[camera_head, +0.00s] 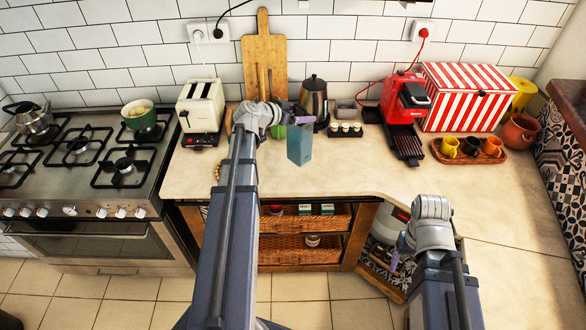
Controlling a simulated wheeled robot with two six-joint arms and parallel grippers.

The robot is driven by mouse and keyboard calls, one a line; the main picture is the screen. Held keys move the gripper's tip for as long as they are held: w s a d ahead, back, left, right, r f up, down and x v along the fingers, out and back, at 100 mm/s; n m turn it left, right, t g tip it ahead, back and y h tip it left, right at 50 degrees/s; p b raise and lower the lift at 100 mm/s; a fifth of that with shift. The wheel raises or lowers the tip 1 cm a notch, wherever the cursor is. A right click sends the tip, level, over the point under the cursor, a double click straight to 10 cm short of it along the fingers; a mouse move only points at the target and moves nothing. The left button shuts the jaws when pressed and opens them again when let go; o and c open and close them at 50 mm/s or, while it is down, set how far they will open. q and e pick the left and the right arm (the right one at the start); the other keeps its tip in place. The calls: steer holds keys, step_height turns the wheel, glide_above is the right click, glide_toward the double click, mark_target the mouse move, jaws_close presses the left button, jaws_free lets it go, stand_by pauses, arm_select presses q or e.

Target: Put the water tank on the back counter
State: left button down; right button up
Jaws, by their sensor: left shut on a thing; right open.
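The water tank (300,145) is a bluish, see-through, upright container in the middle of the head view, in front of the tiled wall. My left gripper (291,114) is shut on it near its top, partly hidden by my wrist. The tank appears over the back counter (345,175); I cannot tell whether its base touches the surface. My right gripper (401,250) is open and empty, low at the right in front of the corner cabinet opening.
A red coffee machine (402,98) stands right of the tank, with a striped box (465,97) and a cup tray (470,158) beyond. The counter's front is clear.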

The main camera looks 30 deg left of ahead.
mark_target(293, 131)
arm_select(q)
steer(key=a, duration=0.2)
steer(key=w+a+r, duration=0.1)
steer(key=shift+a+n+y, duration=0.1)
steer(key=shift+n+y, duration=0.2)
steer(key=shift+y, duration=0.1)
step_height(293, 131, down, 6)
steer(key=b, duration=0.6)
steer(key=shift+f, duration=0.25)
step_height(293, 131, down, 4)
steer(key=b, duration=0.3)
steer(key=shift+r, duration=0.2)
steer(key=shift+f+b, duration=0.1)
steer(key=shift+b, duration=0.25)
jaws_free()
